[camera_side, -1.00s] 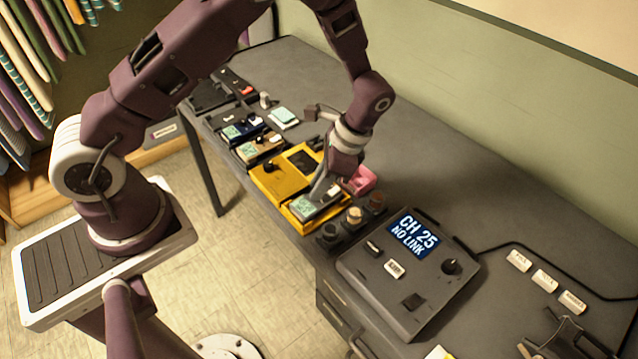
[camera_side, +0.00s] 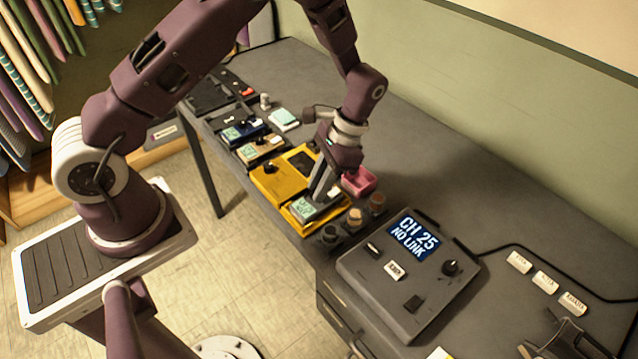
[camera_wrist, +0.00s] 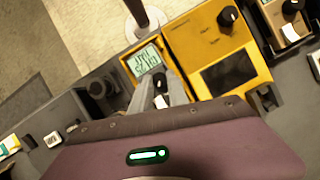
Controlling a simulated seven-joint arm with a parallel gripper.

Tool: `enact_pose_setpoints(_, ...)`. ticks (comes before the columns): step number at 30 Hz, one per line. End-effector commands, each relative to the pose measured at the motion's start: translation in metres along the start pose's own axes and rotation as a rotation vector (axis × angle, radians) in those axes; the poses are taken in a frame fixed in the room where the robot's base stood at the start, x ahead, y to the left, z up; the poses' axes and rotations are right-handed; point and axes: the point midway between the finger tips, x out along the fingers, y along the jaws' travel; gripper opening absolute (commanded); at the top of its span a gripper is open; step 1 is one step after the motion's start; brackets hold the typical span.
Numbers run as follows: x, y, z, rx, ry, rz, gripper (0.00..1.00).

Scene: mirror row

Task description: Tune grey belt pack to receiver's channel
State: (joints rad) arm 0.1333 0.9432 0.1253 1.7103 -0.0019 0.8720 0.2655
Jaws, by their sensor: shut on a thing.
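The grey belt pack (camera_side: 304,209) lies in the yellow cradle (camera_side: 295,219) near the table's front edge, its small green screen facing up. The screen also shows in the wrist view (camera_wrist: 143,61), but I cannot read its characters surely. My gripper (camera_side: 316,196) points down at the pack beside the screen; its fingers (camera_wrist: 158,86) are shut on the pack's small dark knob, mostly hidden between them. The grey receiver (camera_side: 372,283) stands to the right on the table. Its blue display (camera_side: 412,238) reads "CH 25 NO LINK".
Small round pots (camera_side: 355,217) stand between cradle and receiver. A pink box (camera_side: 359,182) sits just behind my gripper. The yellow unit (camera_side: 270,180) and other packs (camera_side: 262,148) line up to the left. White labels (camera_side: 545,280) lie at right. The table's back is clear.

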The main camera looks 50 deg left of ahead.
Motion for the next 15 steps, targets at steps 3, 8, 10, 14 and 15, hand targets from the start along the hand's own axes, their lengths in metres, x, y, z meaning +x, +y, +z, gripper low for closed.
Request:
enact_pose_setpoints(3, 0.0, 0.0, 0.0001, 0.0, 0.0, 0.0, 0.0)
enact_pose_setpoints(8, -0.0001, 0.0, 0.0001, 0.001, 0.0, 0.0, 0.36)
enact_pose_setpoints(10, -0.0001, 0.0, 0.0001, 0.001, 0.0, 0.0, 0.42)
enact_pose_setpoints(14, 0.0, 0.0, 0.0001, 0.001, 0.0, -0.001, 0.42)
enact_pose_setpoints(15, 0.0, 0.0, 0.0001, 0.001, 0.0, -0.001, 0.42)
